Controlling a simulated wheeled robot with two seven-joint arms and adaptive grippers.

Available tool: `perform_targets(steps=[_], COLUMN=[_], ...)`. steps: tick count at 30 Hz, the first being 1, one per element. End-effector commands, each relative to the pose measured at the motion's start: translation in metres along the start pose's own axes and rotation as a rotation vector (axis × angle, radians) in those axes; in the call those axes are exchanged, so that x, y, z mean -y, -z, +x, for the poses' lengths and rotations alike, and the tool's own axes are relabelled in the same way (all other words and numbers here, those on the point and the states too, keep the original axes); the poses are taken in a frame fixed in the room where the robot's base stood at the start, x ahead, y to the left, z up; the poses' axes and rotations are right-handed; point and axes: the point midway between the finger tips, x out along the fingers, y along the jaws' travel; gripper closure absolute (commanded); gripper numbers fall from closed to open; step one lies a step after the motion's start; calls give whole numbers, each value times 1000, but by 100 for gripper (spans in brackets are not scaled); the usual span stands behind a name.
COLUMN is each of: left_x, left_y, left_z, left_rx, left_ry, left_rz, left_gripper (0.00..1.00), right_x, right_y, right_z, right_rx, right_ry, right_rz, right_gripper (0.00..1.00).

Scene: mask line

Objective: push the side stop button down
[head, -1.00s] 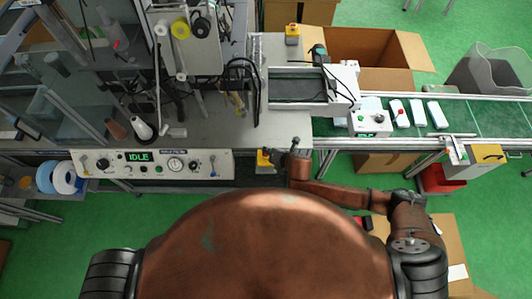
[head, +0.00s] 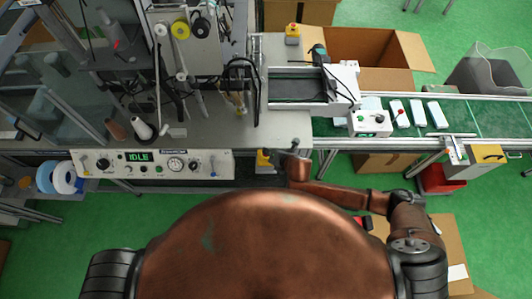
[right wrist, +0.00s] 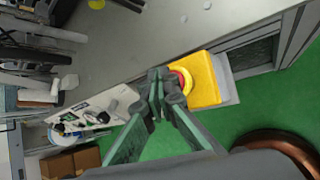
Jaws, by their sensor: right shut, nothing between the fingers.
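The side stop button is a red button (right wrist: 181,81) on a yellow box (right wrist: 205,80) in the right wrist view. In the head view, a small part of the yellow box (head: 263,158) shows at the front edge of the machine table, partly hidden by my right gripper (head: 278,154). My right gripper is shut and empty. In the right wrist view its fingertips (right wrist: 160,86) lie just left of the red button and overlap part of it; I cannot tell whether they touch. My left gripper is out of view.
The control panel (head: 150,163) with an IDLE display runs along the table front, left of the yellow box. Another yellow box (head: 292,34) stands at the back of the table. A conveyor (head: 470,112) with white packs extends right. Green floor lies below.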

Motion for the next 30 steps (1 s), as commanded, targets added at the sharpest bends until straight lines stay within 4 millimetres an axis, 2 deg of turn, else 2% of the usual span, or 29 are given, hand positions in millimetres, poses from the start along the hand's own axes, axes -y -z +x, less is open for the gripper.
perform_targets(steps=[30], left_x=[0], left_y=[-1], left_z=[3], left_rx=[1], left_ry=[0], left_rz=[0], left_gripper=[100], right_x=[5], right_y=[5], right_z=[6], right_rx=[-1], right_ry=[1], right_rz=[2], right_gripper=[100])
